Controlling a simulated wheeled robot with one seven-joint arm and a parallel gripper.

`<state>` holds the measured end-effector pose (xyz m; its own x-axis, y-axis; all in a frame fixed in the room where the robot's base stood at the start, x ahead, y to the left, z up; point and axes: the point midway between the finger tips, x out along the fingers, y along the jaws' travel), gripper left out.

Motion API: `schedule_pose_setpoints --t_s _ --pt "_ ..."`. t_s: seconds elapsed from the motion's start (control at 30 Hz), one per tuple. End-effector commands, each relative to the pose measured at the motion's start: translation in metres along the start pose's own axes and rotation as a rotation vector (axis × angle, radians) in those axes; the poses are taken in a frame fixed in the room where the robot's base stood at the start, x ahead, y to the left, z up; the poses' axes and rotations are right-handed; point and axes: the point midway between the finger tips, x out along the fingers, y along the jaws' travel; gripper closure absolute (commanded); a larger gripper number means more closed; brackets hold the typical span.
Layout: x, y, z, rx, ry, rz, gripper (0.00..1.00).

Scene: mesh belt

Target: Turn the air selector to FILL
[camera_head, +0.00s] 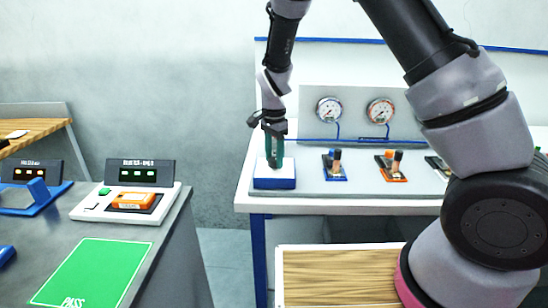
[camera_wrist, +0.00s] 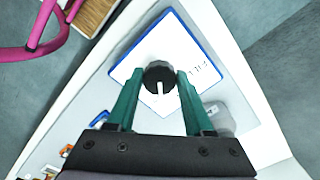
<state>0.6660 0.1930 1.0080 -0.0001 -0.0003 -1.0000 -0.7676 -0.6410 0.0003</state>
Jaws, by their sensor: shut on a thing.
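The air selector is a white plate on a blue base (camera_head: 274,183) at the left end of the bench. In the wrist view its black round knob (camera_wrist: 159,73) has a white pointer line, which points down the picture toward my gripper's palm. Small lettering (camera_wrist: 203,72), apparently FILL, is on the white plate to the right of the knob. My gripper (camera_head: 274,158) points straight down over the selector. In the wrist view its green fingers (camera_wrist: 159,80) are shut on the knob, one on each side. In the head view the fingers hide the knob.
Right of the selector on the bench are a blue-based valve (camera_head: 334,173) and an orange-based one (camera_head: 391,173). Two gauges (camera_head: 329,110) (camera_head: 381,111) are on the panel behind. A grey table at left holds a tester with an orange device (camera_head: 133,201) and a green PASS mat (camera_head: 95,270).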

Motion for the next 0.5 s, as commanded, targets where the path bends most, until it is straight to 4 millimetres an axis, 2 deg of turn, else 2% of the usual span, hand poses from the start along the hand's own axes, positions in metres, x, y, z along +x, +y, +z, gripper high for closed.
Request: schedule_pose_setpoints --t_s 0.5 --pt "-0.0007 0.0009 -0.0015 -0.453 0.0 -0.002 1.0"
